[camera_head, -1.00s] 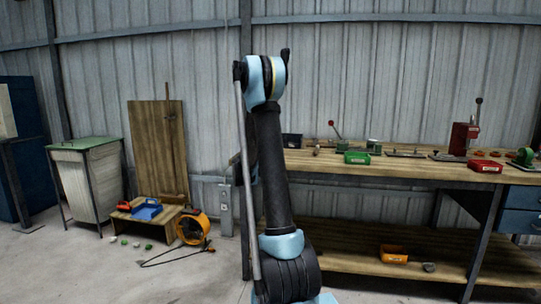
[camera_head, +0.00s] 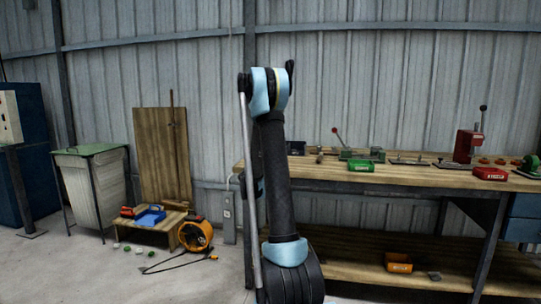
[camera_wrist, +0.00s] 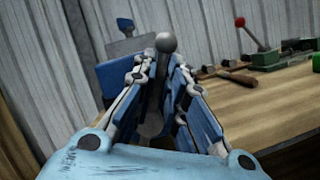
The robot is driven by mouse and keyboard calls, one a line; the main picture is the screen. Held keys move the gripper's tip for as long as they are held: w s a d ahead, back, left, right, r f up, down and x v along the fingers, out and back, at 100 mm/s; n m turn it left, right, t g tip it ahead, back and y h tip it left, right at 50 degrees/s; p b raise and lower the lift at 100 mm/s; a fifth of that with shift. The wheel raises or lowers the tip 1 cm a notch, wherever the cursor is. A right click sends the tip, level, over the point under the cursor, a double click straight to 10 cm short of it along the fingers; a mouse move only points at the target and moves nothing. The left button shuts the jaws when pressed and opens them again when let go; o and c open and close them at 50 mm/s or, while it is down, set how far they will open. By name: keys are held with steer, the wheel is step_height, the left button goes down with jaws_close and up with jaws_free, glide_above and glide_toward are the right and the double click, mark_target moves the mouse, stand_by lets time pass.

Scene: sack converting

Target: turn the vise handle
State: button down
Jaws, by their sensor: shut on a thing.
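In the wrist view, my gripper (camera_wrist: 160,80) is shut on the vise handle (camera_wrist: 166,44), a grey bar with a round ball at its end. The ball sticks up past the fingertips, and the fingers lie on both sides of the bar. The blue vise (camera_wrist: 118,78) stands just beyond, at the left end of the wooden bench, partly covered by the fingers. In the head view, my arm stands upright in front of the bench's left end and hides the gripper and most or all of the vise.
The wooden bench (camera_head: 405,178) carries a green tool with a red-knobbed lever (camera_wrist: 265,56), a hammer (camera_wrist: 232,76), a green bin (camera_head: 361,166), a red bin (camera_head: 490,174) and a red press (camera_head: 467,146). A corrugated wall is behind.

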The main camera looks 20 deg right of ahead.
steer(key=shift+w+a+n, duration=0.1)
steer(key=shift+a+n, duration=0.05)
steer(key=shift+n, duration=0.15)
steer(key=c, duration=1.6)
jaws_free()
steer(key=shift+w, duration=0.1)
steer(key=v, duration=1.2)
